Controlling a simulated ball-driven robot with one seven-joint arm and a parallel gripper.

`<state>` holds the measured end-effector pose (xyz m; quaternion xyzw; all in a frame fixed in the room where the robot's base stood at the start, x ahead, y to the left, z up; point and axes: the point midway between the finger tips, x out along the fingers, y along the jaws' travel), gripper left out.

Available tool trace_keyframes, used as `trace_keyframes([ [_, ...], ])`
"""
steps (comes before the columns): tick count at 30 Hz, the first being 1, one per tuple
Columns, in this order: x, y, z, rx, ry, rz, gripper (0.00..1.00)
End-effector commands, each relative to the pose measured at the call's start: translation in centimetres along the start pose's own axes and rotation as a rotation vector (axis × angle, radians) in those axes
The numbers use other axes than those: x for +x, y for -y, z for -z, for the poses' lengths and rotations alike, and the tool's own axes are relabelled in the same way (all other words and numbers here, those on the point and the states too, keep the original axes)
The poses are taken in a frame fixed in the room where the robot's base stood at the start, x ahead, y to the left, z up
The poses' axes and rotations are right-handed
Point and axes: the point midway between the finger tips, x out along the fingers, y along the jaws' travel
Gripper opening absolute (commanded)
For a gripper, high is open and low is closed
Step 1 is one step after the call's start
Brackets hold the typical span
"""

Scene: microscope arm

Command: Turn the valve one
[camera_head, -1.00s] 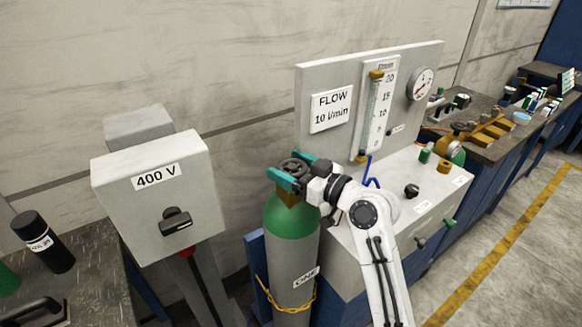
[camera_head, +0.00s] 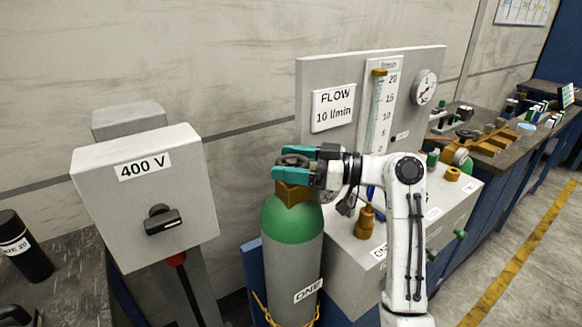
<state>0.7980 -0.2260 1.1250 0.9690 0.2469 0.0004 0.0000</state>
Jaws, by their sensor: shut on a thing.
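The gas cylinder labelled ONE (camera_head: 292,265) stands upright, grey with a green shoulder and a brass valve body (camera_head: 297,196) on top. The dark round handwheel of valve one (camera_head: 292,160) sits above the brass. My gripper (camera_head: 291,164) has its teal fingers on both sides of the handwheel, coming in from the right, and is shut on it. The wheel's middle shows between the fingers; its sides are partly hidden by them.
A grey 400 V box (camera_head: 150,198) with a dark rotary switch stands left of the cylinder. A panel with a FLOW 10 l/min sign (camera_head: 333,107), a flow tube (camera_head: 379,105) and a round gauge (camera_head: 424,87) stands behind. A bench (camera_head: 500,150) with several items runs right.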

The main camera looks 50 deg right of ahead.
Motion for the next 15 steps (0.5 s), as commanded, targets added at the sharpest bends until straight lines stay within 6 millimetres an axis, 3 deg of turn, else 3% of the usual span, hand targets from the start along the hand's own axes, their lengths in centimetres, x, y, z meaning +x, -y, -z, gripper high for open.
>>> trace_keyframes([
  [4, 0.0, -0.02, -0.01, -0.001, 0.001, -0.002, 0.49],
  [5, 0.0, -0.01, -0.01, -0.001, 0.001, -0.002, 0.81],
  [6, 0.0, -0.01, -0.01, -0.001, 0.001, -0.002, 0.85],
  [11, 0.0, 0.0, -0.01, 0.0, 0.001, -0.002, 1.0],
  [15, 0.0, 0.0, -0.01, 0.0, 0.001, -0.002, 1.0],
])
